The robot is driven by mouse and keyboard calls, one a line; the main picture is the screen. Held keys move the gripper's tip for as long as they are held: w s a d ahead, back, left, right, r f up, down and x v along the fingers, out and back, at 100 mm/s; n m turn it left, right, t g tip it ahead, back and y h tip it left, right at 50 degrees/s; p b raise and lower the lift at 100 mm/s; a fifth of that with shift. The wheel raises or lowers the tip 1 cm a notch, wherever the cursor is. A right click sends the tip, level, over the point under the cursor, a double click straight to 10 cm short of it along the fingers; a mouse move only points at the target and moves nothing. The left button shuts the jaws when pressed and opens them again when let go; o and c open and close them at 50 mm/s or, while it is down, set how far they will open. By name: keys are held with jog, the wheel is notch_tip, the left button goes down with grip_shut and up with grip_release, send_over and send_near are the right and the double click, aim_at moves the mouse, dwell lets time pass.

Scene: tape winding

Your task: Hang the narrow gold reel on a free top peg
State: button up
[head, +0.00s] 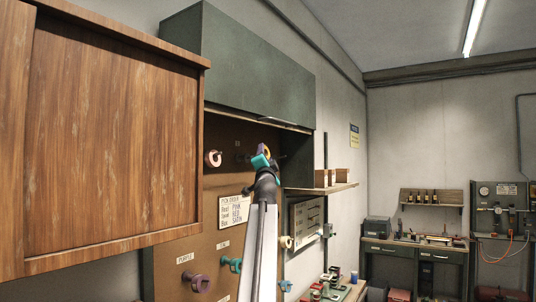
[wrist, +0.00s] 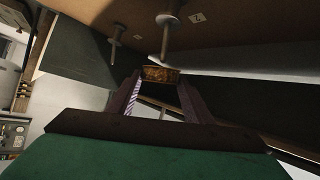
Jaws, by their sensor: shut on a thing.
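The narrow gold reel (wrist: 162,74) is between the two fingertips of my gripper (wrist: 160,84) in the wrist view. My gripper is shut on it. In the head view my gripper (head: 263,156) is raised in front of the brown peg board (head: 218,183), near its top row. A bare peg (wrist: 167,33) stands just beyond the reel in the wrist view, with a small number card beside it. Another bare peg (wrist: 116,41) is to its left. The reel appears apart from both pegs. A pink reel (head: 212,158) hangs on a top peg at the left.
A wooden sliding panel (head: 110,140) covers the left. A green cabinet (head: 255,70) overhangs the board. A shelf with boxes (head: 322,188) juts out at right. A purple reel (head: 196,283) and a teal reel (head: 232,265) hang low. A sign (head: 235,210) is on the board.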

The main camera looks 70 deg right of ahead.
jog(key=shift+w+d+f+p, duration=0.3)
jog(key=shift+w+p, duration=0.2)
jog(key=shift+w, duration=0.4)
jog(key=shift+w+d+f+p, duration=0.2)
jog(key=shift+w+p, duration=0.3)
jog(key=shift+w, duration=0.45)
jog(key=shift+w+d+f+p, duration=0.2)
jog(key=shift+w+f+p, duration=0.25)
jog(key=shift+w, duration=0.45)
jog(key=shift+r, duration=0.1)
jog(key=o, duration=1.1)
jog(key=shift+a, duration=0.1)
jog(key=shift+v, duration=6.85)
